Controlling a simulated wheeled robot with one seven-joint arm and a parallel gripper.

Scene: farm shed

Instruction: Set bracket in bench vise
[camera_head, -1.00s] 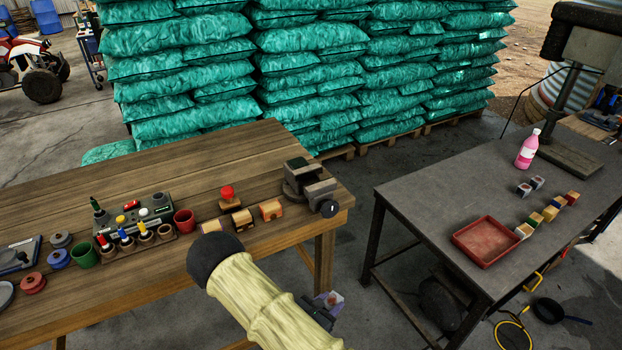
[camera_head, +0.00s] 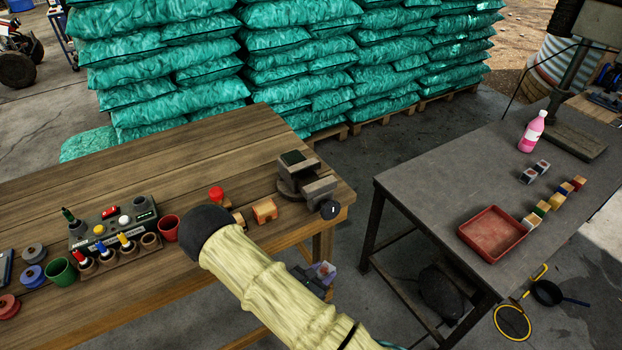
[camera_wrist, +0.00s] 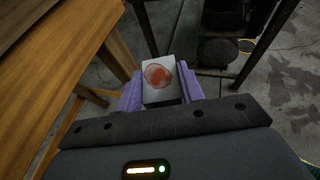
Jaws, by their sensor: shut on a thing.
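The bench vise (camera_head: 318,188), grey and dark, stands at the right front corner of the wooden workbench (camera_head: 170,155). My gripper (camera_wrist: 160,86) is shut on a small light-grey block (camera_wrist: 160,94) with a round reddish mark on its face. The purple fingers are on either side of the block. In the head view my gripper (camera_head: 312,279) and the block are small and partly hidden by my arm, below and in front of the bench edge, apart from the vise. I cannot make out a bracket shape in the block.
Wooden blocks (camera_head: 265,209), a red-topped piece (camera_head: 216,194), cups (camera_head: 62,272) and a button box (camera_head: 112,226) crowd the bench. A grey table (camera_head: 440,180) with a red tray (camera_head: 492,234) stands right. A floor gap separates the tables. Green sacks (camera_head: 290,60) stand behind.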

